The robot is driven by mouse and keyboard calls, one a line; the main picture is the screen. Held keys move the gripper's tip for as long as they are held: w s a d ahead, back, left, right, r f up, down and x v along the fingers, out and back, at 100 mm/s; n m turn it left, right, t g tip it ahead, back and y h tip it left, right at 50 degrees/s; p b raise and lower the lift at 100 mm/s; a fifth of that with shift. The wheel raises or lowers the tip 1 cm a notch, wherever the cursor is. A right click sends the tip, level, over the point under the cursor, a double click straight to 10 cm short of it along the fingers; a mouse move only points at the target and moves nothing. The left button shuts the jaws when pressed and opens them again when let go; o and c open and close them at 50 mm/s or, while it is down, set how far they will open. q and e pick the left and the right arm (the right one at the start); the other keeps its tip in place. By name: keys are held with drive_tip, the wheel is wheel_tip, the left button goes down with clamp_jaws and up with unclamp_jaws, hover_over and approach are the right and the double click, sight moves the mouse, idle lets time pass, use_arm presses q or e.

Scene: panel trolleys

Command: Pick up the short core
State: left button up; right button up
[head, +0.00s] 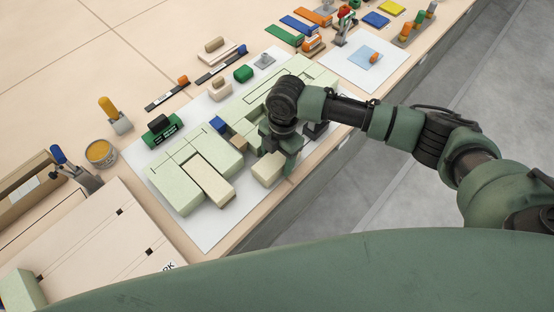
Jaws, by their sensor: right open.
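My right gripper (279,152) is open and points down over the front part of the white sheet (218,233). A short beige block (267,170), which looks like the short core, lies on the sheet just below and left of the fingers. I cannot tell whether the fingers touch it or straddle it. A longer beige bar (212,184) lies in a pale green slotted block (178,190) to the left. Another pale green block (308,72) lies behind my right wrist and is partly hidden by it. My left gripper is out of view.
A blue block (219,124) sits close behind the gripper. A green stamp-like item (163,129), a yellow tin (100,153) and a wooden panel (95,240) lie to the left. Coloured strips and tools line the back. The table's front edge is close to the gripper.

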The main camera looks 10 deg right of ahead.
drive_tip(key=c, duration=1.1)
drive_tip(key=shift+r, duration=0.15)
